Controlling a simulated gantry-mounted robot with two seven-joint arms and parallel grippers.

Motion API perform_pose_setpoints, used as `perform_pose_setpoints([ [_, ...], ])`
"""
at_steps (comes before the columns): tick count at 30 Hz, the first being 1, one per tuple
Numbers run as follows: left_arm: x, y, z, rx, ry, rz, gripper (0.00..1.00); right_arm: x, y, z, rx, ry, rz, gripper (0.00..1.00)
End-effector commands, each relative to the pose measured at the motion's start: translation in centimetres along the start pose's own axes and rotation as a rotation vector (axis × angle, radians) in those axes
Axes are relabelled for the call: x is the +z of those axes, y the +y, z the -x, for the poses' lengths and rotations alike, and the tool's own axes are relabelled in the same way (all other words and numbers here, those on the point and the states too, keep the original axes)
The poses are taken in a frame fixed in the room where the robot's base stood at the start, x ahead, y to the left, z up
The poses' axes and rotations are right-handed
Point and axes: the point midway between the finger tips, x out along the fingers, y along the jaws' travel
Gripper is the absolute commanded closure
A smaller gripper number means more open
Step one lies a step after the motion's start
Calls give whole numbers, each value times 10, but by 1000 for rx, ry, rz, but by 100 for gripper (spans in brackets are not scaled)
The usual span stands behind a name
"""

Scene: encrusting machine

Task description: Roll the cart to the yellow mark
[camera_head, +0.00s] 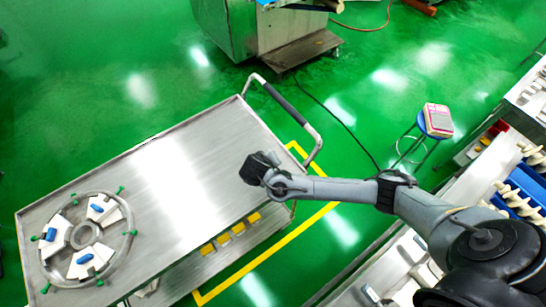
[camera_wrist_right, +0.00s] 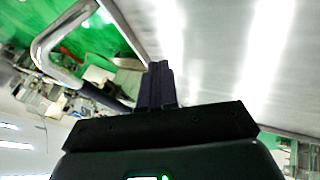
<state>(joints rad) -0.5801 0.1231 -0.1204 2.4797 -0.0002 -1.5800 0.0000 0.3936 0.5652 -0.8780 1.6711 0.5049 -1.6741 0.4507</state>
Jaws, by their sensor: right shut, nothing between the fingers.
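The cart (camera_head: 170,165) is a steel trolley with a flat top on the left of the head view. Its bent handle (camera_head: 290,108), with a dark grip, is on its right end and also shows at upper left in the wrist view (camera_wrist_right: 43,52). The yellow mark (camera_head: 262,257) is a taped outline on the floor, visible along the cart's right and lower right sides; the rest is hidden by the cart. My right gripper (camera_head: 253,165) is shut and empty, apparently over the cart's right end near the handle. It appears in the wrist view (camera_wrist_right: 160,82). My left gripper is out of view.
A round ring fixture (camera_head: 128,232) with green knobs lies on the cart's left end. A steel machine (camera_head: 265,30) stands at the top. A blue stool (camera_head: 432,123) and a workbench (camera_head: 470,185) are at right. Green floor (camera_head: 350,80) is open between them.

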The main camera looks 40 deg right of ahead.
Motion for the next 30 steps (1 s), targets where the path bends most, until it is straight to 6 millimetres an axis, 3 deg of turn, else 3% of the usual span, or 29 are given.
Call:
perform_pose_setpoints([
  [3,2,5,-8,12,2,7,100,-15,0,-1,0,26,-15,100],
  [8,2,4,-9,10,2,10,100,-20,0,-11,-2,31,-20,100],
  [23,7,0,-23,-3,0,-2,100,-21,0,-98,-3,29,-19,100],
  [30,6,-1,-18,-4,0,-4,100,-22,27,-110,-1,31,-20,100],
])
